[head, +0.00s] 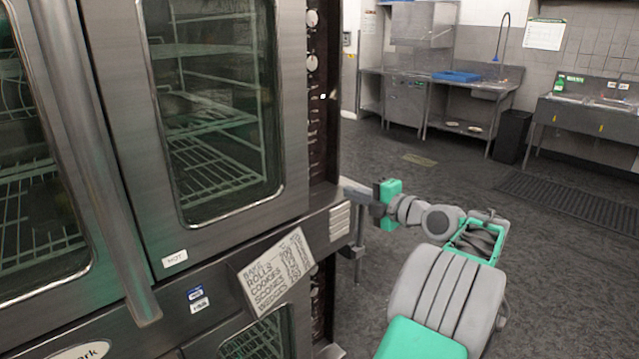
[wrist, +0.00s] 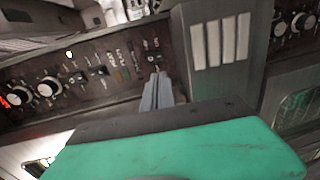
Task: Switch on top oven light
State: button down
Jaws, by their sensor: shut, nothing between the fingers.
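The top oven (head: 215,100) stands on the left in the head view, with its glass doors shut. Its narrow dark control panel (head: 323,120) runs down the right side. The panel also shows in the wrist view (wrist: 110,88), with knobs and several small switches. My gripper (head: 347,189) is shut and empty at the panel's lower end. In the wrist view its fingertips (wrist: 158,76) are just beside a small switch (wrist: 152,57) at the panel's end. I cannot tell whether they touch it, or which switch is the light.
A vented metal block (wrist: 221,42) adjoins the panel's end, close to my fingers. Below it a second oven's panel has more knobs (wrist: 291,24). A sign with writing (head: 275,268) hangs below the top oven doors. The floor (head: 450,185) to the right is open, with sinks and counters behind.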

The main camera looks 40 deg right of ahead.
aim_at(325, 199)
jog(key=w+p, duration=0.1)
jog(key=w, duration=0.3)
jog(key=w+f+p, duration=0.1)
jog(key=w+p, duration=0.1)
jog(key=w, duration=0.2)
jog(key=w+p, duration=0.2)
jog(key=w, duration=0.3)
jog(key=shift+w+a+f, duration=0.1)
jog(key=shift+a+f, duration=0.1)
jog(key=shift+w+f, duration=0.15)
jog(key=shift+w, duration=0.2)
jog(key=f+b, duration=0.1)
jog(key=b, duration=0.2)
jog(key=shift+w+f+b, duration=0.15)
jog(key=shift+b, duration=0.15)
jog(key=shift+r+p, duration=0.5)
jog(key=shift+r, duration=0.1)
jog(key=shift+f+b, duration=0.3)
jog(key=shift+b, duration=0.2)
jog(key=s+b, duration=0.2)
jog(key=s+f+b, duration=0.1)
jog(key=s+b, duration=0.1)
jog(key=b, duration=0.1)
jog(key=shift+f+b, duration=0.1)
jog(key=shift+b, duration=0.2)
jog(key=s+b, duration=0.1)
jog(key=s, duration=0.9)
jog(key=shift+d, duration=0.2)
